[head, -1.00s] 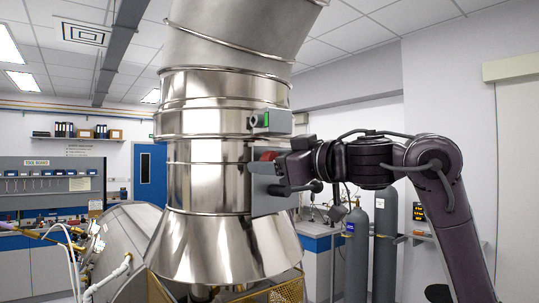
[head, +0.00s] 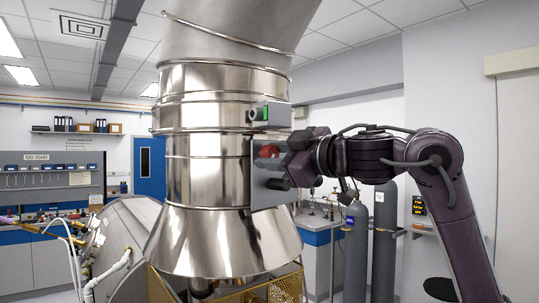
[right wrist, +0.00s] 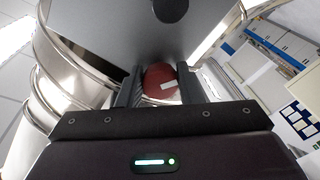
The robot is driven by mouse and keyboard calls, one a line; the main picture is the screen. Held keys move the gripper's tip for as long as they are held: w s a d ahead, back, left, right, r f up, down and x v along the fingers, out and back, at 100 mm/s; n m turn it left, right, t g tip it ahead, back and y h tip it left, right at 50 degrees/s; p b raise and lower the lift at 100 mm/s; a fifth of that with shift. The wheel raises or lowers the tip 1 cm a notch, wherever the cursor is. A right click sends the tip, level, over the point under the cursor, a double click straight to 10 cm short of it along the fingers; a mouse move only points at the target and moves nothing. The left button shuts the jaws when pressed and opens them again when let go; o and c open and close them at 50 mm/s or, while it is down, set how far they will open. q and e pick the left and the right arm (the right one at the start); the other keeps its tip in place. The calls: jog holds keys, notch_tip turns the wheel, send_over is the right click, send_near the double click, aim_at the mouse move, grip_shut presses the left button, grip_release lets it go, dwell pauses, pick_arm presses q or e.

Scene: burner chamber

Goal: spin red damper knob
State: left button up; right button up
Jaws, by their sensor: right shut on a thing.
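The red damper knob (head: 267,152) sits on a grey plate (head: 262,197) on the side of the shiny metal duct (head: 195,140). My right gripper (head: 285,160) reaches it from the right and is shut on it. In the right wrist view the red knob (right wrist: 160,82), with a pale mark on it, lies between the two dark fingers of my right gripper (right wrist: 158,88). The gripper hides part of the knob in the head view. My left gripper is not in view.
A small grey box with a green face (head: 268,115) is fixed to the duct above the plate. A dark round part (right wrist: 170,9) stands out from the plate. Gas cylinders (head: 384,240) stand behind my right arm. A workbench (head: 318,250) stands beyond the duct.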

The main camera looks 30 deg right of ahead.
jog(key=shift+f, duration=0.1)
grip_shut()
jog(key=m, duration=0.5)
jog(key=shift+a+f, duration=0.1)
jog(key=shift+a, duration=0.1)
jog(key=m, duration=0.2)
jog(key=shift+f+m, duration=0.1)
jog(key=shift+m, duration=0.3)
jog(key=m, duration=0.3)
jog(key=shift+a, duration=0.1)
jog(key=o, duration=0.5)
grip_release()
jog(key=shift+m, duration=0.6)
jog(key=o, duration=0.7)
jog(key=shift+o, duration=0.2)
jog(key=shift+s+r, duration=0.1)
jog(key=shift+r, duration=0.1)
